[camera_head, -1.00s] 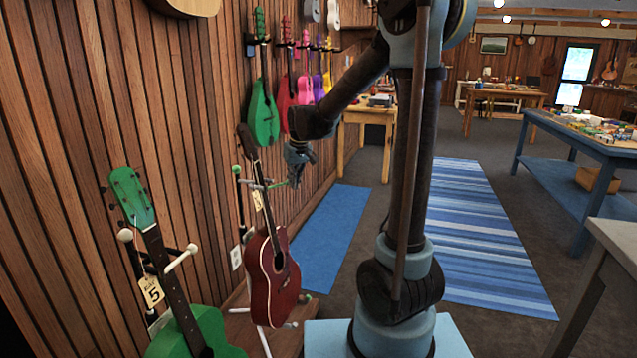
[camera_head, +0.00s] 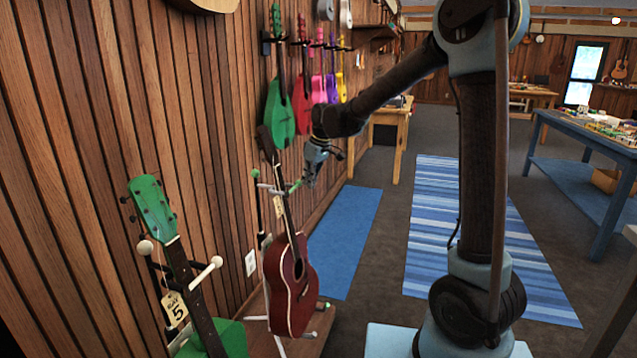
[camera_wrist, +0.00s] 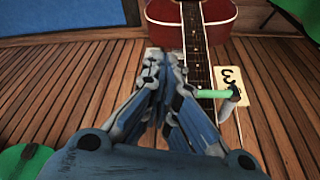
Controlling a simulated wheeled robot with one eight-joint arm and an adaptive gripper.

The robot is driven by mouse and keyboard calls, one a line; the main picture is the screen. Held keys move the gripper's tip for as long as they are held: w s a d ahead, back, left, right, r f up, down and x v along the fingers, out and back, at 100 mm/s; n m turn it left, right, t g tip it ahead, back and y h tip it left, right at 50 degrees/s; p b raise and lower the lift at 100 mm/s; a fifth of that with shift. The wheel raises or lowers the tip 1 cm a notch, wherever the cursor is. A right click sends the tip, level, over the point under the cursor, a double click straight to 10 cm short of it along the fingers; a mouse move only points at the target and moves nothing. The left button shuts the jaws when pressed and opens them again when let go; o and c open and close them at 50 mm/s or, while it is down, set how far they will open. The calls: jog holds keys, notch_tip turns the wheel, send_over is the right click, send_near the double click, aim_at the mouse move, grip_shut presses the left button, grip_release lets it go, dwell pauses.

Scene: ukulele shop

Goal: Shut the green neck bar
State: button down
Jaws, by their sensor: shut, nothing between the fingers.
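A red guitar (camera_head: 290,285) stands upright on a floor stand against the wooden wall; its body also shows in the wrist view (camera_wrist: 222,20). At its neck, the stand carries a thin bar with a green end (camera_head: 295,187). In the wrist view the green bar (camera_wrist: 212,93) reaches from a pale end at the right to the guitar's neck (camera_wrist: 196,50). I cannot tell whether it is latched. My gripper (camera_head: 311,180) is shut and empty, just right of the green end; in the wrist view its fingertips (camera_wrist: 166,62) are left of the neck and bar.
A green guitar (camera_head: 153,208) hangs on a white-tipped holder with a tag marked 5 at the near left. A tag marked 3 (camera_wrist: 232,85) hangs by the red guitar's neck. Coloured ukuleles hang farther along the wall. A blue mat (camera_head: 345,235) leaves open floor to the right.

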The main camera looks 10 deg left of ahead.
jog(key=shift+w, duration=0.1)
jog(key=shift+a, duration=0.2)
dwell(0.4)
jog(key=s+d+r, duration=0.3)
jog(key=d+r, duration=0.3)
jog(key=r, duration=0.4)
jog(key=s+d+m+h, duration=0.1)
jog(key=s+d+m, duration=0.3)
jog(key=d, duration=1.2)
jog(key=s+d+f+m+h, duration=0.1)
jog(key=s+d+f+m, duration=0.3)
jog(key=s+d+f, duration=0.5)
jog(key=s+d+f+m+h, duration=0.1)
jog(key=s+d+f+m, duration=0.4)
jog(key=s+d+f, duration=0.4)
jog(key=s+d, duration=0.5)
jog(key=shift+t, duration=0.4)
